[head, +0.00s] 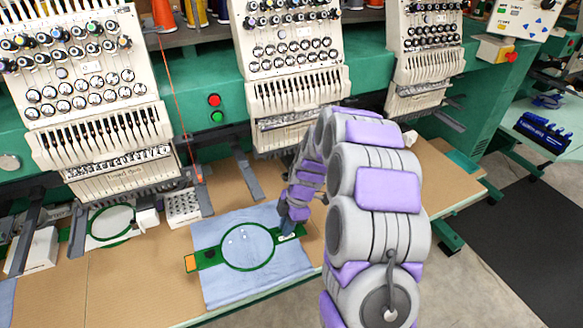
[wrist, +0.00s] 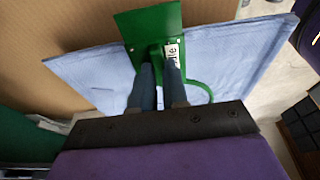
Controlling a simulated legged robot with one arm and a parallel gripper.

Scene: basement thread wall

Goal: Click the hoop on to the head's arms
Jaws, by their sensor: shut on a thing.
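The green hoop (head: 222,262) holds pale blue cloth (head: 222,291) and lies at the front of the brown table. It has a flat green bracket at each side, with an orange tag (head: 190,263) at the left end. My gripper (head: 288,228) is shut on the hoop's right bracket, beside a white label. In the wrist view my gripper's blue fingers (wrist: 158,78) pinch a green piece below the green plate (wrist: 150,25). The middle head (head: 288,60) stands behind. Grey arms (head: 249,180) and (head: 199,190) reach forward from the machine, apart from the hoop.
A second green hoop with white cloth (head: 111,222) is at the left head, near white blocks. A small white rack (head: 183,207) stands behind the blue cloth. Bare table (head: 130,285) lies to the left. A blue rack (head: 542,132) is far right.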

